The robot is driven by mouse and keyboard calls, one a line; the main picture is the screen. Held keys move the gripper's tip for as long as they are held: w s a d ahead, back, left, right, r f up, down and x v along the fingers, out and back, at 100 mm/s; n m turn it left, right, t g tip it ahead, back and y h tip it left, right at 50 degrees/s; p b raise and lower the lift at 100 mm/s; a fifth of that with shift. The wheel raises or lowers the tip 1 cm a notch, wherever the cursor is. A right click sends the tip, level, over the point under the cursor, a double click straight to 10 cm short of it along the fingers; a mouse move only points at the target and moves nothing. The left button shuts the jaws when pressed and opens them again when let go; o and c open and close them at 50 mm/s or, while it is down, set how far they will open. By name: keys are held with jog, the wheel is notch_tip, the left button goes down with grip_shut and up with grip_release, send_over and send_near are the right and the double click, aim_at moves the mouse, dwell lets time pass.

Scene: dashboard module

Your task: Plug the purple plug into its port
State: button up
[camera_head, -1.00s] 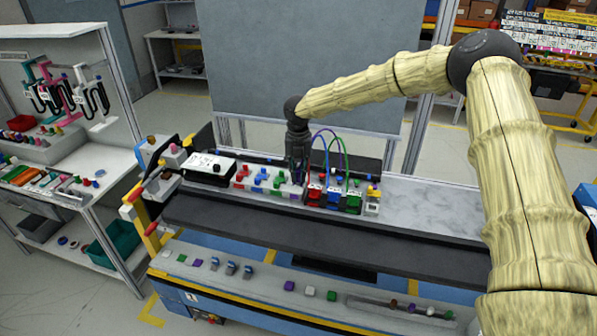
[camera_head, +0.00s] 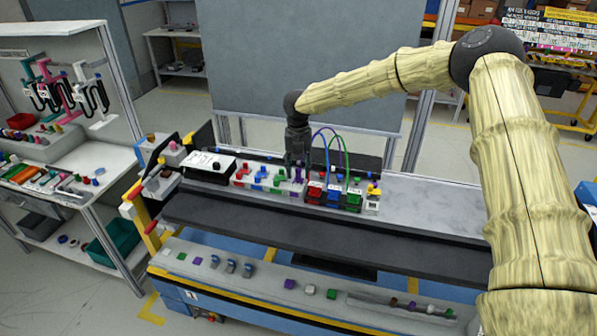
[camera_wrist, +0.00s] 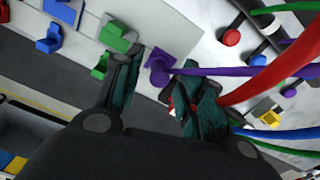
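The purple plug (camera_wrist: 160,66) shows just beyond and between my fingertips in the wrist view, with its purple cable (camera_wrist: 235,71) running off to the right. It is at the white panel (camera_wrist: 205,28); how deep it sits in its port is hidden. In the head view the purple plug (camera_head: 298,176) shows below my gripper (camera_head: 298,163), in line with the row of coloured parts. My gripper (camera_wrist: 163,72) is open, with a gap on both sides of the plug. A green connector (camera_wrist: 116,36) is close to the left finger in the wrist view.
Red, blue and green blocks (camera_head: 334,195) with arching cables stand just right of my gripper. A thick red cable (camera_wrist: 280,75) passes close to the right finger. The marble worktop (camera_head: 430,206) is clear at right.

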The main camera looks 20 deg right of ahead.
aim_at(299, 170)
notch_tip(299, 170, up, 11)
jog(key=shift+f, duration=0.2)
dwell(0.3)
